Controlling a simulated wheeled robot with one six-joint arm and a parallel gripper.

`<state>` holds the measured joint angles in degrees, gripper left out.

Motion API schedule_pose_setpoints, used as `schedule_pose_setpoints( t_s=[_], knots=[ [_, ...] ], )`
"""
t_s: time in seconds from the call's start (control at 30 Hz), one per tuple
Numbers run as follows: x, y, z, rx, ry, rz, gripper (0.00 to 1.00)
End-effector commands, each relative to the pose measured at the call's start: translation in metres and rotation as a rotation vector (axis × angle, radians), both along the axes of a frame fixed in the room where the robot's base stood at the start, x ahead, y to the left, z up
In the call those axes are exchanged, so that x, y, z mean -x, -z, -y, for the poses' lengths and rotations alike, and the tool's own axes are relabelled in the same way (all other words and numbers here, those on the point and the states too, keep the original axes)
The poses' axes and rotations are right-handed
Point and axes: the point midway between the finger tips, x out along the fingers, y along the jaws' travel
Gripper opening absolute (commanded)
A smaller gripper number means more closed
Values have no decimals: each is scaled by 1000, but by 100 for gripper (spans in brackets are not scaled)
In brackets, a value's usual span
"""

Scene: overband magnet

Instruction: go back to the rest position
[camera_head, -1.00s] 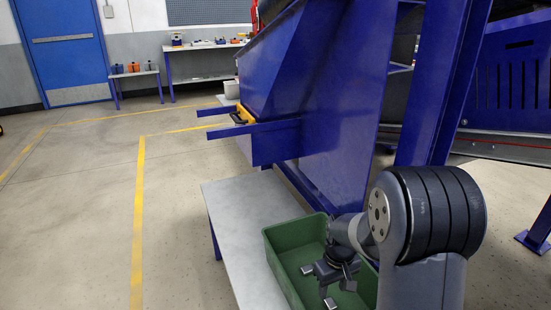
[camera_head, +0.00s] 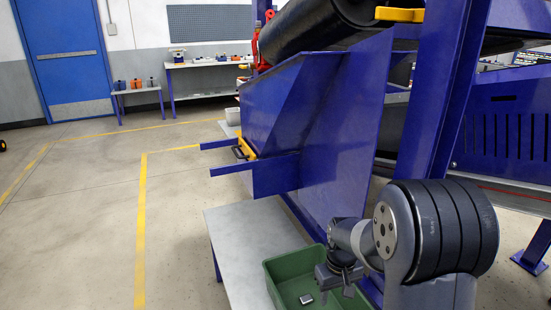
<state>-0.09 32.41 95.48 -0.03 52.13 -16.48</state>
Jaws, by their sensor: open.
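My gripper (camera_head: 335,286) is at the lower right, pointing down over the green crate (camera_head: 283,262). Its jaws are apart, and I see nothing between them. A small grey metal piece (camera_head: 305,299) lies in the crate, to the left of the gripper and apart from it. My arm hides the right part of the crate, and the picture's lower edge cuts off its near part.
The crate stands on a grey table (camera_head: 245,232). A blue steel chute (camera_head: 340,140) rises just behind the gripper, with a blue post (camera_head: 433,100) to its right. A dark roller (camera_head: 325,25) hangs above. The floor (camera_head: 90,220) at left is clear.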

Motion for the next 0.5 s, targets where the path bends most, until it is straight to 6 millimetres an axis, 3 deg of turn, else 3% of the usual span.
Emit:
schedule_pose_setpoints(
  t_s=[0.03, 0.5],
  knots=[
    [0, -10, 0, 0, 7, 0, 46],
    [-1, -53, 0, 0, 67, 0, 46]
  ],
)
